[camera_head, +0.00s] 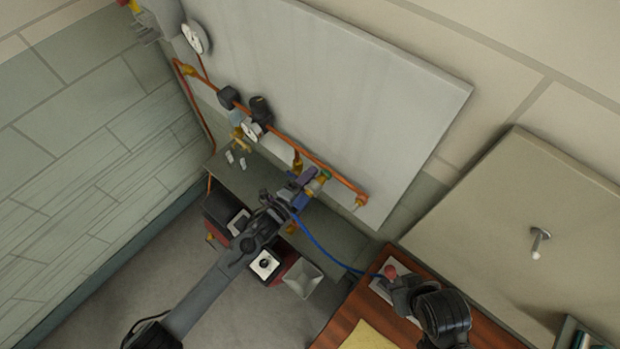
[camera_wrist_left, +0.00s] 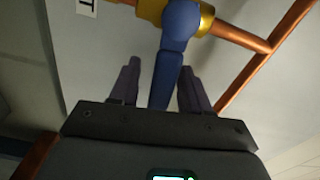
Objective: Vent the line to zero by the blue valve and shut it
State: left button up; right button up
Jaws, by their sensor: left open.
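The blue valve is on the copper line, low on the grey panel. Its blue lever (camera_head: 301,201) shows beside my left gripper (camera_head: 292,188) in the head view. In the left wrist view the blue lever (camera_wrist_left: 175,60) hangs from a brass body (camera_wrist_left: 205,20) and lies between the two fingers of my left gripper (camera_wrist_left: 160,85). The fingers are apart, with a gap on each side of the lever. A white gauge (camera_head: 252,131) sits on the line up and left; its needle is too small to read. My right gripper (camera_head: 402,292) is dark and partly hidden; its jaws are unclear.
The copper pipe (camera_head: 325,166) runs along the panel (camera_head: 330,80). Another gauge (camera_head: 193,37) is at the upper left. Below stand a box with a dial (camera_head: 264,264) and a light bin (camera_head: 303,278). A blue hose (camera_head: 325,250) crosses toward a red knob (camera_head: 390,271) on the wooden table (camera_head: 350,321).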

pick_arm(q)
grip_shut()
jog(key=shift+r, duration=0.1)
dwell(0.4)
